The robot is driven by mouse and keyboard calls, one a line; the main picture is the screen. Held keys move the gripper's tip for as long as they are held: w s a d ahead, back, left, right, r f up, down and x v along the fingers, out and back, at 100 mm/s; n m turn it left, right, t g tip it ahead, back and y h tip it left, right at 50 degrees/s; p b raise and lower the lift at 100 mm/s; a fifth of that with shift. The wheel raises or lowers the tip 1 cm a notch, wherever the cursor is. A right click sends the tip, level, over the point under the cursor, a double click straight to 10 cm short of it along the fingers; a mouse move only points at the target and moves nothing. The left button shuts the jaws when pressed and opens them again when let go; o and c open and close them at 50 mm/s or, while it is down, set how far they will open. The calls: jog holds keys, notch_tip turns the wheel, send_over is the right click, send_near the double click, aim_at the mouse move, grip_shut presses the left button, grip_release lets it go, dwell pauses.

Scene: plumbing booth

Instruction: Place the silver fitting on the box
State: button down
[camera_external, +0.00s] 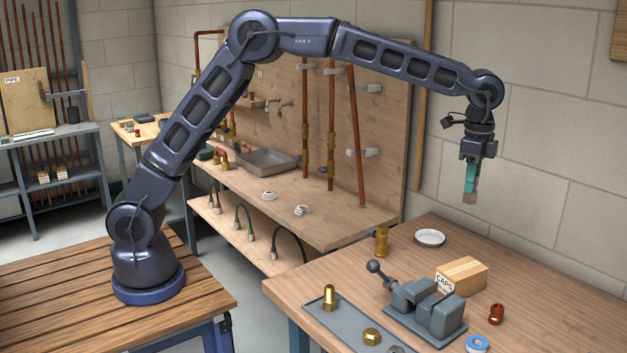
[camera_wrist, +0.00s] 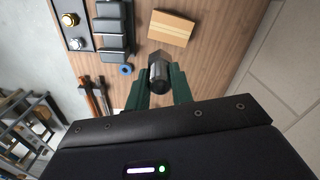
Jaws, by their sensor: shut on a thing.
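My gripper (camera_external: 470,178) is high above the workbench at the right in the external view, pointing down. Its green fingers (camera_wrist: 159,88) are shut on the silver fitting (camera_wrist: 158,70), a dark grey metal piece. The fitting's lower end (camera_external: 469,197) shows below the fingers in the external view. The box (camera_external: 464,273), a small tan carton with a "CAPS" label, sits on the bench behind the vise. In the wrist view, the box (camera_wrist: 172,28) is beyond the fitting, slightly right. The fitting is clear of the box, well above it.
A grey vise (camera_external: 425,308) stands close to the box. A grey tray (camera_external: 345,325) holds brass pieces at the front left. A white dish (camera_external: 430,238), brass fitting (camera_external: 381,242), copper fitting (camera_external: 496,314) and blue ring (camera_external: 477,343) lie around.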

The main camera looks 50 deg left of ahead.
jog(key=w, duration=0.3)
send_over(463, 267)
notch_tip(463, 267, down, 20)
jog(key=shift+s+r, duration=0.1)
jog(key=shift+r, duration=0.1)
dwell(0.3)
jog(key=shift+f, duration=0.1)
jog(key=c, duration=1.2)
grip_release()
jog(key=shift+c, duration=0.2)
